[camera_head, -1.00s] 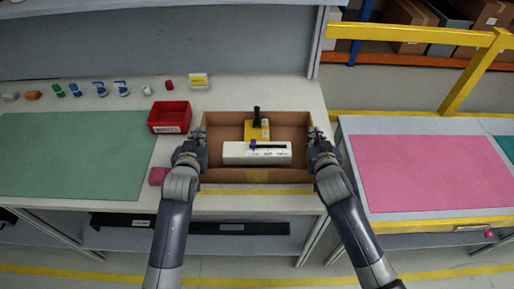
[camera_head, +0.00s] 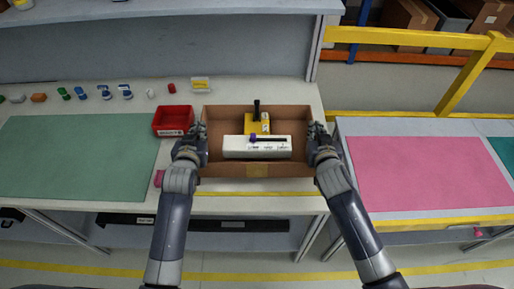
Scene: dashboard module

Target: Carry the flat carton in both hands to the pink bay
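The flat carton (camera_head: 222,184) is an open brown cardboard tray over the right end of the white workbench. Inside it lie a white module (camera_head: 257,153) with a purple knob and a yellow part (camera_head: 257,127) with a black handle. My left gripper (camera_head: 201,142) is at the carton's left wall and my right gripper (camera_head: 314,140) is at its right wall. Both appear closed on the walls, though the fingertips are small and partly hidden. The pink bay (camera_head: 418,172) is a pink mat on a separate table to the right.
A red bin (camera_head: 172,119) stands close to the carton's left side. A green mat (camera_head: 75,157) covers the left bench. A gap separates the bench from the pink bay's table. A yellow rail (camera_head: 420,115) runs behind that table.

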